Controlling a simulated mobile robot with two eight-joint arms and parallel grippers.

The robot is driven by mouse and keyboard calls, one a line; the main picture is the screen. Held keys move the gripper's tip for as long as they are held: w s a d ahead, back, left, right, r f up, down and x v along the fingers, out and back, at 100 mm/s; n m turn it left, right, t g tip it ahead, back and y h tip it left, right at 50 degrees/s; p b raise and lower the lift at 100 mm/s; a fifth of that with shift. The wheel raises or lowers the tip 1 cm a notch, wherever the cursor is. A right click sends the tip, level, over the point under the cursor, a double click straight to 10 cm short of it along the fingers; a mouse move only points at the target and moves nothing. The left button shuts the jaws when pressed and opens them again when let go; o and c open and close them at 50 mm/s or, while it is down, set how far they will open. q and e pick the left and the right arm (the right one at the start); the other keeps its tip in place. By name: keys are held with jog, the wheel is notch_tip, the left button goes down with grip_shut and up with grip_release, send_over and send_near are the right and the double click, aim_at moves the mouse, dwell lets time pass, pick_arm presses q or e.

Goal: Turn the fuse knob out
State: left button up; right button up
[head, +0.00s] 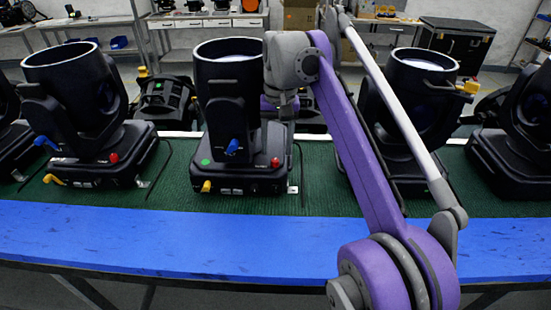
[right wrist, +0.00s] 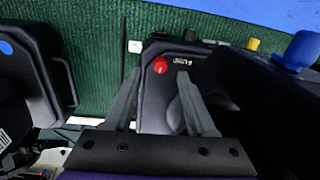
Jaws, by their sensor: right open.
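The fuse knob appears to be the small red round knob (head: 275,162) at the front right of the middle black par can's base (head: 240,175). In the right wrist view the red knob (right wrist: 160,65) lies just past and between the fingertips of my right gripper (right wrist: 159,76). The two grey fingers are spread apart, with nothing between them, and do not appear to touch the knob. In the head view my right wrist hangs beside the middle can, and its fingers are hard to make out. My left gripper is not in view.
The middle can also has a blue knob (head: 232,147) and a yellow knob (head: 206,186). Similar par cans stand on the left (head: 75,110) and right (head: 410,110). They stand on a green mat (head: 180,165) behind a clear blue front strip (head: 180,235).

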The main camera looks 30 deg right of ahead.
aim_at(275, 160)
jog(key=shift+a+f, duration=0.1)
jog(key=shift+f, duration=1.6)
grip_shut()
